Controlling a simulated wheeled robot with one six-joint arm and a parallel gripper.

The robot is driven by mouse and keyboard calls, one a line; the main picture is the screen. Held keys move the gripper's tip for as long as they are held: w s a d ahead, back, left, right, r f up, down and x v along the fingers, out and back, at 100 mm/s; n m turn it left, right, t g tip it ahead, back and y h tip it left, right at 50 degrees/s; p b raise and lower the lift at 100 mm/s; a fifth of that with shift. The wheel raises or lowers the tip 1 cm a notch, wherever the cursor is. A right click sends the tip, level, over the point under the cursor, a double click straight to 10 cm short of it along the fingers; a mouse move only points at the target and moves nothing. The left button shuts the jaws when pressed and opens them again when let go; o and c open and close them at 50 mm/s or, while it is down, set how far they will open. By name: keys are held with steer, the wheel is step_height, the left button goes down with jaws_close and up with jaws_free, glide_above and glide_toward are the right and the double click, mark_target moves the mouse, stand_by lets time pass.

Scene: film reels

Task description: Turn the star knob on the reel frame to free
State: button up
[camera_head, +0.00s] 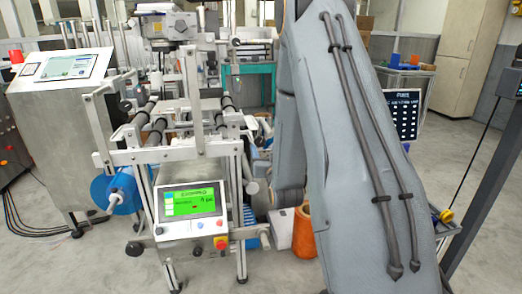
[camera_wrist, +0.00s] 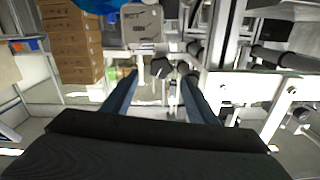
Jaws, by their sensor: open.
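The metal reel frame (camera_head: 170,155) stands left of centre in the head view, with black rollers across its top. In the wrist view, part of the frame (camera_wrist: 245,92) fills the right side. A dark lobed knob (camera_wrist: 161,67), which looks like the star knob, shows beyond my fingertips, near the middle. Its exact setting cannot be read. My gripper (camera_wrist: 160,92) is open, with its two blue-grey fingers apart and nothing between them. The knob appears ahead of the gap, apart from the fingers. In the head view my arm hides the gripper.
A control panel with a green screen (camera_head: 190,203) is on the frame's front. A blue reel (camera_head: 115,190) hangs at its left. A steel cabinet (camera_head: 70,125) stands farther left. An orange spool (camera_head: 304,235) is on the floor. Stacked cardboard boxes (camera_wrist: 72,45) show in the wrist view.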

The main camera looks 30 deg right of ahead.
mark_target(260, 142)
steer(key=shift+m, duration=0.4)
steer(key=shift+x, duration=3.85)
steer(key=c, duration=1.1)
steer(key=shift+o, duration=0.2)
steer(key=n, duration=0.4)
steer(key=shift+a+n, duration=0.1)
steer(key=shift+n, duration=0.3)
steer(key=o, duration=1.1)
steer(key=shift+c, duration=0.2)
